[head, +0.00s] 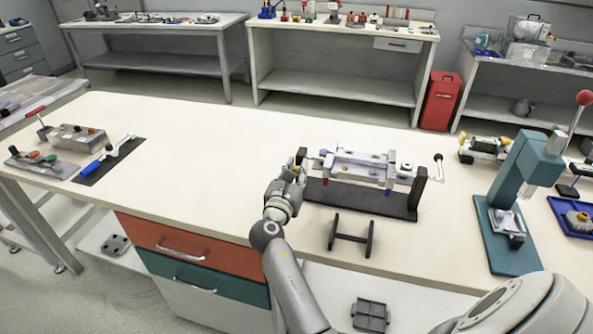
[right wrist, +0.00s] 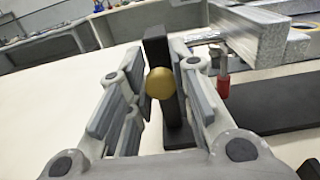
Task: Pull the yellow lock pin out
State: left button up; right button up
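The yellow round knob of the lock pin (right wrist: 160,83) shows in the right wrist view, in front of a black upright post (right wrist: 156,52). My right gripper (right wrist: 158,88) is open, with its fingers on either side of the knob. The right finger looks closer to the knob than the left one; I cannot tell whether it touches. In the head view my right gripper (head: 292,178) is at the left end of the metal track fixture (head: 358,168) on its black base (head: 350,197). The pin's shaft is hidden behind its knob. My left gripper is not in view.
A red-handled part (right wrist: 222,85) is close to the right finger. A small black stand (head: 350,238) is in front of the fixture. A teal press (head: 515,205) stands to the right, and a blue-handled tool (head: 100,163) lies at left. The table's middle left is clear.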

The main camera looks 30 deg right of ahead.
grip_shut()
jog(key=shift+p+v, duration=0.6)
jog(key=shift+v, duration=0.35)
jog(key=o, duration=0.8)
grip_release()
jog(key=shift+s, duration=0.1)
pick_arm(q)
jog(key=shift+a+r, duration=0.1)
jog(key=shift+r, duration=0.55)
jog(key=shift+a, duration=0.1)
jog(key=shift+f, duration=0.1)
